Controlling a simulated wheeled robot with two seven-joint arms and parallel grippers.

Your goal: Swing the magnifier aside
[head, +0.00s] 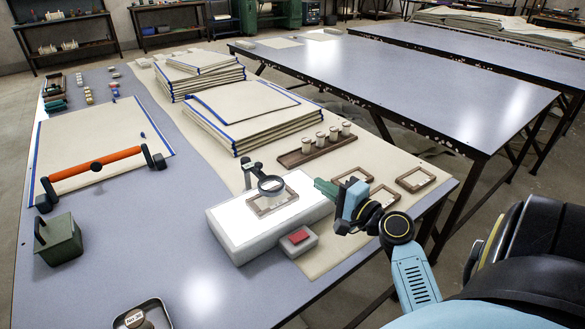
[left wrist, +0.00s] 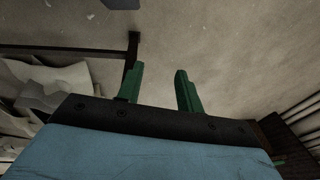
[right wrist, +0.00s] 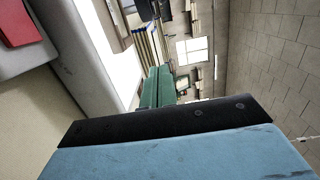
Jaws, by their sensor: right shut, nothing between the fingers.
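The magnifier (head: 271,185) is a dark-rimmed round lens on a jointed dark arm at the back of a white light box (head: 232,229). Its lens stands over a small wooden frame (head: 264,204) lying on the lit top and hides part of it. My right gripper (head: 322,188) has its green fingers together and empty, just right of the light box and apart from the lens. The closed fingers (right wrist: 160,88) also show in the right wrist view beside the box's edge. My left gripper (left wrist: 158,70) shows only in the left wrist view, with its fingers apart and nothing between them.
A grey block with a red top (head: 299,239) sits in front of the light box. Several wooden frames (head: 416,179) lie to the right. A wooden rack (head: 300,155) with small jars stands behind.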

